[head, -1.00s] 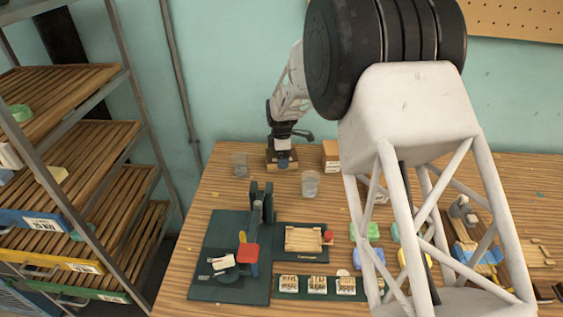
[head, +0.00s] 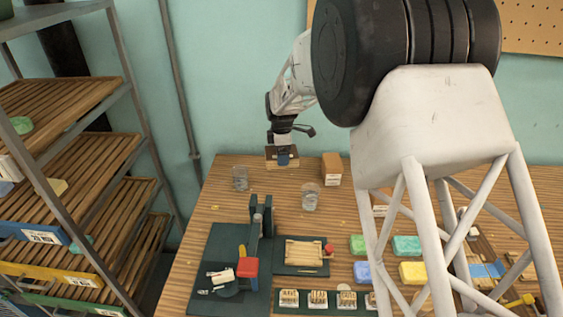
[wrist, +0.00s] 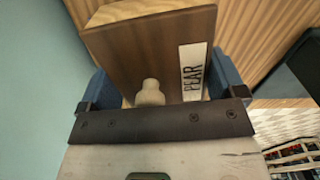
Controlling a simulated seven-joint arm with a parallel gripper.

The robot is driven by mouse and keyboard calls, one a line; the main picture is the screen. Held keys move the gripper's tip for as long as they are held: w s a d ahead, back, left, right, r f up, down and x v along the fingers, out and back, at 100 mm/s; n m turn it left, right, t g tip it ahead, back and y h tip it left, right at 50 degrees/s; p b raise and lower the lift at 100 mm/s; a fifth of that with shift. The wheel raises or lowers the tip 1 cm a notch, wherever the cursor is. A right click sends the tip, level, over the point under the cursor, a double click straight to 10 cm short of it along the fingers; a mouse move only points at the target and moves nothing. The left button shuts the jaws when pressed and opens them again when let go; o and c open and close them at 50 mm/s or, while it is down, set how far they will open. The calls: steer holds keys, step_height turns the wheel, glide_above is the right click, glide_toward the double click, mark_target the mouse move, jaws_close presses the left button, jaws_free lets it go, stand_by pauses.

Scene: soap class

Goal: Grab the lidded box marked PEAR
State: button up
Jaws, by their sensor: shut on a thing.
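The lidded box marked PEAR (wrist: 150,55) fills the middle of the wrist view. It has a dark wooden lid with a pale knob and a white label reading PEAR. My gripper (wrist: 155,95) is shut on it, with a blue finger on each side. In the head view the box (head: 272,162) shows small and brown under my gripper (head: 283,158), at the back of the table near the wall. It looks raised above the table, but the exact gap is hard to tell.
Another wooden box (head: 331,170) stands just right of the held one. Two clear glasses (head: 240,178) (head: 310,197) stand in front. A dark green press fixture (head: 225,265) and coloured soap bars (head: 406,245) lie nearer. A slatted rack (head: 75,160) stands left of the table.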

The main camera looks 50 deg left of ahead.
steer(key=shift+r, duration=1.5)
